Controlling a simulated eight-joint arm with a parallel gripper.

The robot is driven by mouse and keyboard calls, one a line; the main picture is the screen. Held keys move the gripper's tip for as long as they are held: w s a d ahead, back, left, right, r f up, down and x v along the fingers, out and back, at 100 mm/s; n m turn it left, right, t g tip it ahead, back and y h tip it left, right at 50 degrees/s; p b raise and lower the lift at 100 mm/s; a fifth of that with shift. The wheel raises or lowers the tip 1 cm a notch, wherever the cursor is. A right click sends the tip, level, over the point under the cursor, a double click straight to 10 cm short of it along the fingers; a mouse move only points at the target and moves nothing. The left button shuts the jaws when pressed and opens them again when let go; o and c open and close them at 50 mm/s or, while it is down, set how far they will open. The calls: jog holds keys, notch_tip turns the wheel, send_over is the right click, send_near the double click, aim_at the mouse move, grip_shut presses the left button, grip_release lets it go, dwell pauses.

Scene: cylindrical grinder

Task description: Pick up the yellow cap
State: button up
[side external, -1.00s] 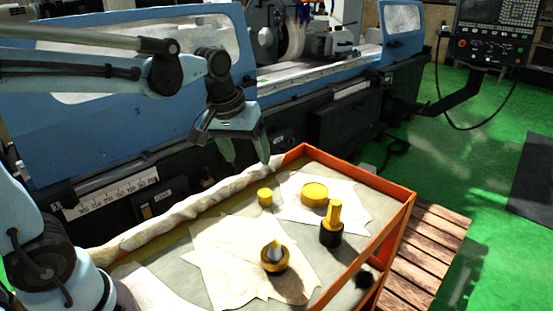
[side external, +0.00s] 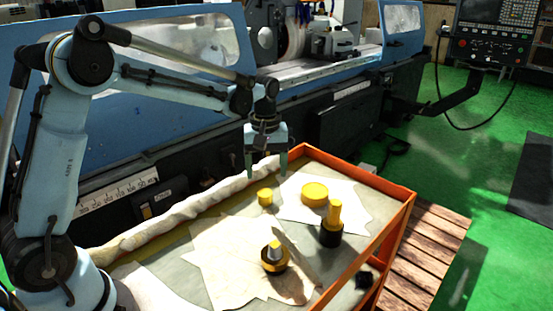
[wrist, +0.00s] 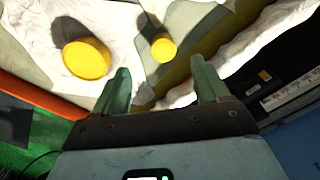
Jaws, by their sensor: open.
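A small round yellow cap (side external: 265,197) sits on the cart near its back edge. A wider, flat yellow disc-shaped cap (side external: 314,194) lies to its right on white paper. I cannot tell which of the two the task names. My gripper (side external: 266,172) is open and empty, pointing down above the small cap and apart from it. In the wrist view, the small cap (wrist: 163,48) appears beyond the gap between my fingers (wrist: 162,84), and the wide one (wrist: 87,58) is to the left.
The cart has a raised orange rim (side external: 395,228). A rolled white cloth (side external: 190,213) runs along its back edge, beside the blue grinder.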

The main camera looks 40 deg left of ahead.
aim_at(265, 193)
jog(key=shift+s+a+f, duration=0.1)
jog(key=shift+s+f, duration=0.05)
jog(key=shift+f, duration=1.65)
jog(key=shift+s+f, duration=0.1)
jog(key=shift+f, duration=1.7)
jog(key=c, duration=1.1)
